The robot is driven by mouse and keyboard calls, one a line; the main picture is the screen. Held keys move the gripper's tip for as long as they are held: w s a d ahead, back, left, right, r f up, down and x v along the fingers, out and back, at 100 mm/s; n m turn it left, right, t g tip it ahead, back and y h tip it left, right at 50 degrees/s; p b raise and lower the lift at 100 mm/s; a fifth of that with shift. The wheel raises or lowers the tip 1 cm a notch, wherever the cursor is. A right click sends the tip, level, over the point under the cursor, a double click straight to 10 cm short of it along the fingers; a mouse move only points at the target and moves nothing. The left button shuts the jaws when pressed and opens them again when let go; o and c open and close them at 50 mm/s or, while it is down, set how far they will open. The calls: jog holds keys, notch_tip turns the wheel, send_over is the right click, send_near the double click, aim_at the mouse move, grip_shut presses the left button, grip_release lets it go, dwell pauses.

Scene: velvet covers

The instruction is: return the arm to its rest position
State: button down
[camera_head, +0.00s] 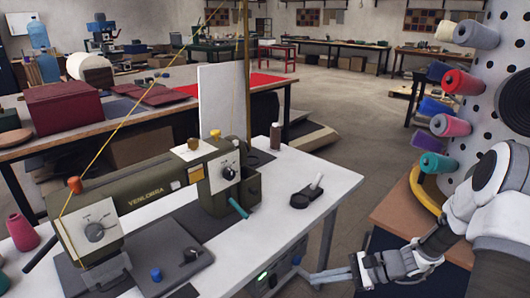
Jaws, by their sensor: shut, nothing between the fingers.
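My arm comes in from the right edge, with its white and grey links bent low. My gripper (316,278) is at the lower middle right, its fingers pointing left beside the front right part of the white sewing table (290,190). The fingers are together and hold nothing that I can see. The fingertips are small in this view. Whether they touch the table's side or leg is hard to tell.
An olive sewing machine (150,190) stands on the white table, with a dark tray (302,200) near its right edge. A wooden cabinet (395,212) and a pegboard with thread cones (462,82) are near my arm. Open floor (350,130) lies behind.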

jog(key=s+a+r+n+g+h, duration=0.1)
jog(key=s+a+r+n+h, duration=0.1)
jog(key=s+r+n+h, duration=0.4)
jog(key=s+a+r+n+h, duration=0.2)
jog(key=s+a+r+n, duration=0.15)
jog(key=r, duration=0.45)
jog(key=s+d+r+n+t+h, duration=0.4)
jog(key=s+d+r+n+h, duration=0.15)
jog(key=s+r, duration=0.4)
notch_tip(320, 180, up, 14)
jog(key=w+p, duration=0.1)
jog(key=p, duration=1.2)
jog(key=shift+n+y+p, duration=0.3)
jog(key=shift+y, duration=0.15)
jog(key=shift+w+a+f, duration=0.1)
jog(key=shift+a+f, duration=0.05)
jog(key=shift+a, duration=0.05)
